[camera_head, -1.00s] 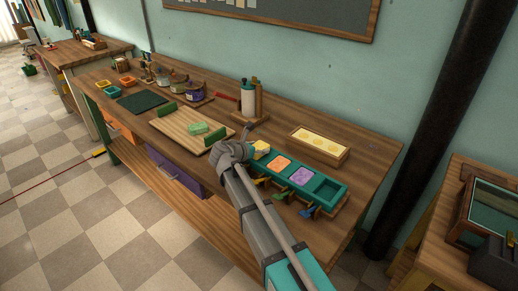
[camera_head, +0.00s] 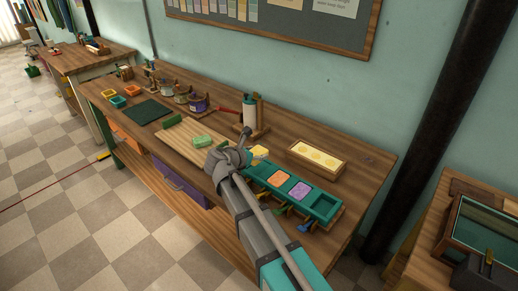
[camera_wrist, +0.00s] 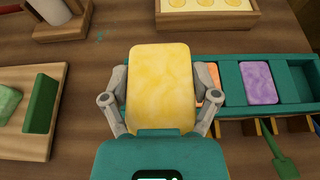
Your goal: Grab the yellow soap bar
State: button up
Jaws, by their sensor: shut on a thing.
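The yellow soap bar (camera_wrist: 160,85) fills the middle of the wrist view. My gripper (camera_wrist: 160,105) has a finger on each side of it and is shut on it. In the head view the yellow bar (camera_head: 259,151) shows only in part, beyond my gripper (camera_head: 238,157), which hides the rest. The teal tray (camera_head: 325,207) lies to the right of my gripper, with an orange bar (camera_head: 279,178) and a purple bar (camera_head: 300,190) in its compartments. The rightmost compartment is empty. The bar looks raised above the tray in the wrist view.
A wooden board with a green soap bar (camera_head: 202,141) lies to the left. A wooden box with round yellow pieces (camera_head: 317,155) stands behind the tray. A white bottle (camera_head: 249,111) on a wooden stand is behind my gripper. Small coloured tools hang at the tray's front.

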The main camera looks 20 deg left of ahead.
jog(key=s+d+r+p, duration=0.1)
jog(key=s+r+p, duration=0.2)
jog(key=s, duration=0.6)
jog(key=shift+r, duration=0.5)
jog(key=shift+d, duration=0.1)
